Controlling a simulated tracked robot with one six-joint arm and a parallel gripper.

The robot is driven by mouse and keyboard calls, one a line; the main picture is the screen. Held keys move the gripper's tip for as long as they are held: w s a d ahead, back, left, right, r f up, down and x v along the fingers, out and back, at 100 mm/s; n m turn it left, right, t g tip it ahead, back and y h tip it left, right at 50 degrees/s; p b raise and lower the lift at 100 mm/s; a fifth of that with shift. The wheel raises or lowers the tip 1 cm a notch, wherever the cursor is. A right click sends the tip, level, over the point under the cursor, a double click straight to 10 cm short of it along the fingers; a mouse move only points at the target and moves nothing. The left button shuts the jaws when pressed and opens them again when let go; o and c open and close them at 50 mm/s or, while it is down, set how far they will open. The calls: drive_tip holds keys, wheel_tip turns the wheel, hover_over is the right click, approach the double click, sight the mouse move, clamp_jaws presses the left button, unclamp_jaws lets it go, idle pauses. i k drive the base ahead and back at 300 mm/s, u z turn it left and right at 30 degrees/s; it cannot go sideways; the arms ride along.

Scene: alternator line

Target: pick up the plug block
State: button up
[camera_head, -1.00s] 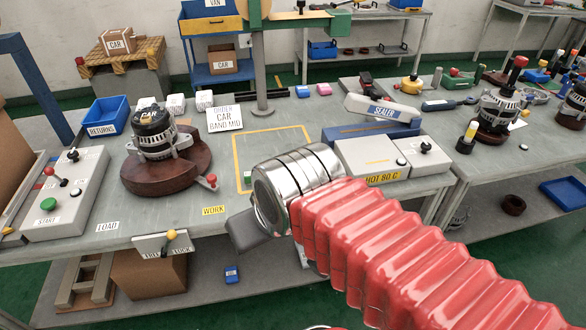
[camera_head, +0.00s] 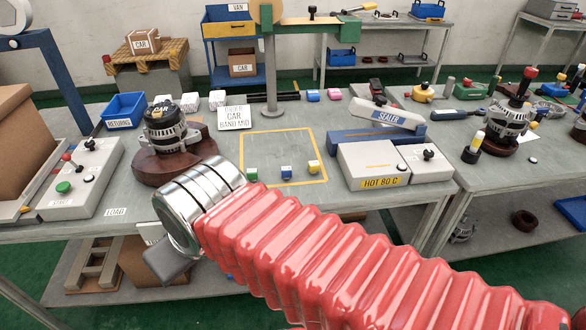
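Three small blocks stand in a row inside the near side of the yellow taped square: a green one (camera_head: 252,174), a blue one (camera_head: 286,173) and a yellow one (camera_head: 313,167). Their white markings are too small to read, so I cannot tell which is the plug block. My gripper (camera_head: 165,262) shows only as a dark grey piece below the silver wrist, at the bench's front edge, left of and nearer than the blocks. It is apart from them. Its fingers are mostly hidden behind the wrist, and nothing is seen held.
An alternator marked CAR (camera_head: 168,128) stands on a round brown base (camera_head: 175,163), just behind my wrist. The grey HOT 80 C box (camera_head: 370,165) and the sealer (camera_head: 385,113) are right of the square. A sign (camera_head: 236,116) stands behind. The square's middle is clear.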

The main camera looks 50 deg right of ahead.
sight(314, 166)
drive_tip(key=u, duration=1.8)
drive_tip(key=k, duration=1.55)
drive_tip(key=z, duration=1.3)
